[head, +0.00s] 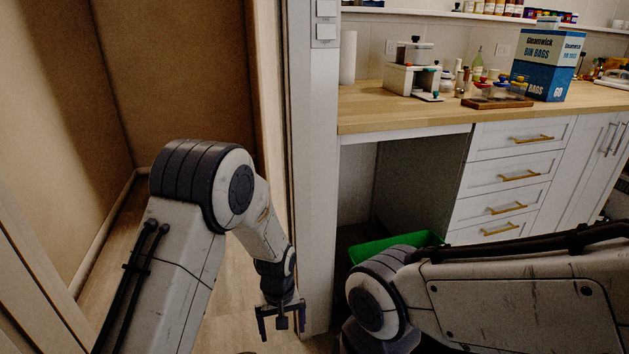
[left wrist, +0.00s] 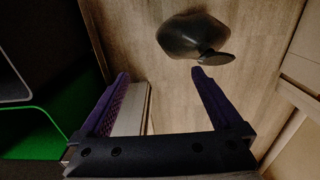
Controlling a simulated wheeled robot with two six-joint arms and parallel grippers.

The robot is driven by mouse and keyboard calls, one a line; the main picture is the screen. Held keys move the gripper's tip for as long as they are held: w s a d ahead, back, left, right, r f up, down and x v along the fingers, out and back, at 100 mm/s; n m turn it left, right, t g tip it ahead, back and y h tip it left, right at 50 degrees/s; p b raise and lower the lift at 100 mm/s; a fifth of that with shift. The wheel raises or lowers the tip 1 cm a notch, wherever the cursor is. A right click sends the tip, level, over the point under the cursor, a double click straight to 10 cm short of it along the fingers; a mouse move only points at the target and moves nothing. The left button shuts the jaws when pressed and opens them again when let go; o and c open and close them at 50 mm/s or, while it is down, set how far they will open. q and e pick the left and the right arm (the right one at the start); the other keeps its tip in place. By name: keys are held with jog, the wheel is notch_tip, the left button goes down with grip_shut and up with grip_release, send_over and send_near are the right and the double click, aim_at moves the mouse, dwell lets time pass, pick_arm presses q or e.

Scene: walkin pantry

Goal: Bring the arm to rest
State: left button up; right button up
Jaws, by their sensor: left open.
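My left arm comes in from the left in the head view and bends down at its elbow. My left gripper (head: 281,325) hangs low beside the white door post (head: 321,200), pointing down. In the left wrist view the gripper (left wrist: 160,76) has its two purple-padded fingers wide apart, with nothing between them but the floor and a pale edge beyond. My right arm lies across the lower right of the head view. Its gripper is out of the picture.
A wooden counter (head: 405,113) holds a white appliance (head: 411,76), a bin bags box (head: 547,66) and a small tray of jars. A green bin (head: 398,243) stands under it, also in the left wrist view (left wrist: 30,133). White drawers (head: 505,175) are at right.

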pick_arm(q)
jog(key=s+a+r+p, duration=0.1)
jog(key=a+r+p, duration=0.1)
jog(key=r+p, duration=0.7)
jog(key=s+a+r+m+p, duration=0.1)
jog(key=a+r+p, duration=0.1)
jog(key=r+p, duration=0.7)
jog(key=shift+a+r, duration=0.4)
jog(key=shift+r, duration=0.15)
